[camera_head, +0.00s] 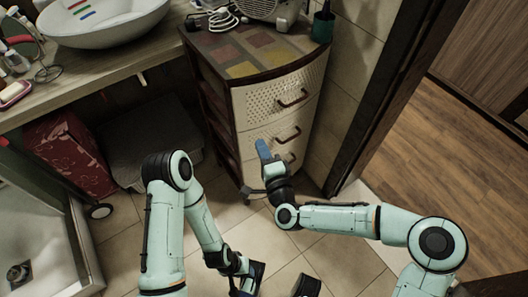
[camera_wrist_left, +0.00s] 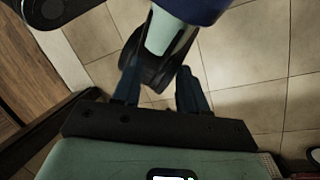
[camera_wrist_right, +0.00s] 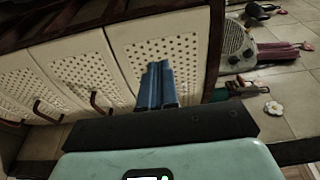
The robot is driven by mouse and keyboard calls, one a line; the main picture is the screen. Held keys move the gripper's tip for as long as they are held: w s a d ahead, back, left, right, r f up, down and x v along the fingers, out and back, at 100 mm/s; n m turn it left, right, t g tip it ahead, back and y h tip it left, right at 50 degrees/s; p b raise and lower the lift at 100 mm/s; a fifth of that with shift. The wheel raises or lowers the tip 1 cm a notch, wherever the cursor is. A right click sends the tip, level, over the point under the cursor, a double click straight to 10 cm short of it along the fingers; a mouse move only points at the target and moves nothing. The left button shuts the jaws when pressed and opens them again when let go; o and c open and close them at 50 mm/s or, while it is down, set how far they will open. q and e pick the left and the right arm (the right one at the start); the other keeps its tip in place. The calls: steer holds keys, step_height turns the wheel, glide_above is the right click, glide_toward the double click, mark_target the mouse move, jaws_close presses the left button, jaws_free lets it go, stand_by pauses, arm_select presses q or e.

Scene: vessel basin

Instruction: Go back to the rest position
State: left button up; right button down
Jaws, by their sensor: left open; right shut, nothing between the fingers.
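My right gripper (camera_head: 263,150) is in front of the small drawer cabinet (camera_head: 276,100) in the head view. In the right wrist view its two blue fingers (camera_wrist_right: 157,85) are together and empty, over the cabinet's perforated drawer fronts (camera_wrist_right: 84,71); I cannot tell whether they touch. My left gripper (camera_head: 248,283) is low at the bottom of the head view, above the tiled floor. In the left wrist view its fingers (camera_wrist_left: 158,90) are apart, with nothing held between them. Part of my own body shows beyond them.
The cabinet top holds a white cable (camera_head: 222,20), a grey device (camera_head: 262,8) and a green cup (camera_head: 322,25). A counter with a white basin (camera_head: 100,38) is at the left, above a red bag (camera_head: 68,150). A doorway opens at the right. Tiled floor is clear around the arms.

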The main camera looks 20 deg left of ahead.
steer(key=s+d+f+n+g+h+p, duration=0.2)
steer(key=s+d+f+g+p, duration=0.25)
steer(key=d+f, duration=0.35)
steer(key=s+d+f+n+g+h+p, duration=0.2)
steer(key=s+d+f+g+h+p, duration=0.15)
steer(key=s+d+f, duration=0.45)
arm_select(q)
step_height(320, 180, up, 14)
steer(key=g+p, duration=0.1)
steer(key=p, duration=0.5)
steer(key=shift+s+d, duration=0.25)
steer(key=shift+s, duration=0.1)
arm_select(e)
steer(key=s+d+f+n+g+h, duration=0.1)
steer(key=s+d+f+g, duration=0.1)
steer(key=s+d, duration=0.4)
steer(key=s+d+f+n+g+h, duration=0.1)
steer(key=s+d+f+g, duration=0.2)
steer(key=s+d, duration=0.3)
steer(key=s+g, duration=0.1)
steer(key=s, duration=0.3)
steer(key=shift+d+g, duration=0.15)
steer(key=shift+g, duration=0.25)
steer(key=shift+f+h, duration=0.1)
steer(key=shift+h, duration=0.15)
